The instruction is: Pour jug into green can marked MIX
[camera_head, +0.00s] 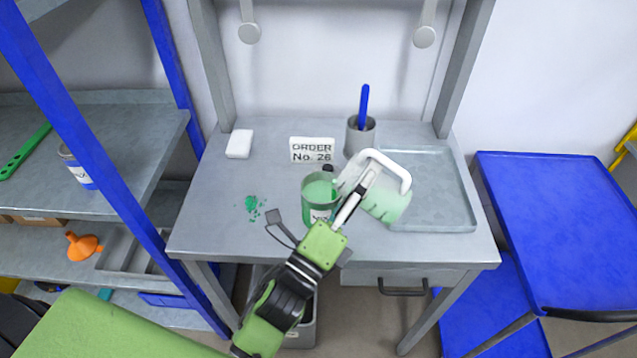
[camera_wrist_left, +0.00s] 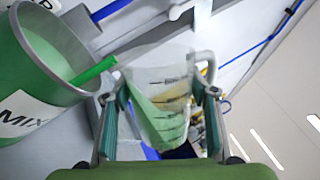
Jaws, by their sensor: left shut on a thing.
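The clear jug (camera_head: 389,203) with a white handle is held tilted well over on its side, its mouth toward the can. Pale green contents and dark level marks show through its wall in the left wrist view (camera_wrist_left: 160,112). My left gripper (camera_head: 362,184) is shut on the jug, with one finger on each side (camera_wrist_left: 160,98). The green can (camera_head: 308,207) stands upright and open on the table, left of the jug. Its MIX label (camera_wrist_left: 22,114) shows in the left wrist view. A green stream (camera_wrist_left: 92,71) runs from the jug's mouth into the can, which holds green. My right gripper is out of view.
A grey cup (camera_head: 361,138) with a blue stick and an ORDER No. 26 card (camera_head: 312,150) stand behind. A grey tray (camera_head: 440,224) lies right. Green crumbs (camera_head: 252,207) lie left of the can. A white block (camera_head: 239,144) is at the back left.

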